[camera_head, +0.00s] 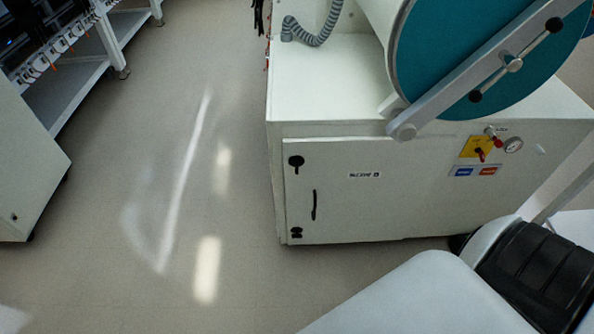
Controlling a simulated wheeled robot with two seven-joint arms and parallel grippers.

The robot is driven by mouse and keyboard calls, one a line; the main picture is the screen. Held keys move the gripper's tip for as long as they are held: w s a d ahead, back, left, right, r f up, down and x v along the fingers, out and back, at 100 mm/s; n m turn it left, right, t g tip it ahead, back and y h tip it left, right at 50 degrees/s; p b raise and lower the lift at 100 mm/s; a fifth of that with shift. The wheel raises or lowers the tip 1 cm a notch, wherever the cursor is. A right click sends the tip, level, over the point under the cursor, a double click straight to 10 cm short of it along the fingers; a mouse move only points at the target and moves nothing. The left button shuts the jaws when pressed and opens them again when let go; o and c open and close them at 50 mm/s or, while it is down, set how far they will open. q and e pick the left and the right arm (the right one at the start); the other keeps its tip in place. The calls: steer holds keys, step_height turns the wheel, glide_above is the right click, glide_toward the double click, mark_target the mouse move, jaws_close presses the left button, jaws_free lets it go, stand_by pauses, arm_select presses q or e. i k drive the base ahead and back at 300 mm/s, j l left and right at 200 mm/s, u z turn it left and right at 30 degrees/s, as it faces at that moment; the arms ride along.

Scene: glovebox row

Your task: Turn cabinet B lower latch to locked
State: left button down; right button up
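The white cabinet (400,209) stands right of centre, its front door facing me. On the left edge of the door are a black upper latch (297,162) and a small black lower latch (296,232) near the bottom corner. A black vertical handle (314,205) sits between them. A small label (364,175) is on the door; its text is too small to read surely. The upper latch shows a round head with a short stem pointing down. The lower latch is too small to tell which way it is turned. Neither of my grippers is in view.
A teal round door (440,50) with a grey bar sits above the cabinet. A yellow switch plate (478,147) and a gauge (513,145) are on the front at right. Open floor (150,190) lies left of the cabinet. A white shelf rack (75,85) stands at upper left.

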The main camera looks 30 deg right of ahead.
mark_target(296, 230)
steer(key=z, duration=1.05)
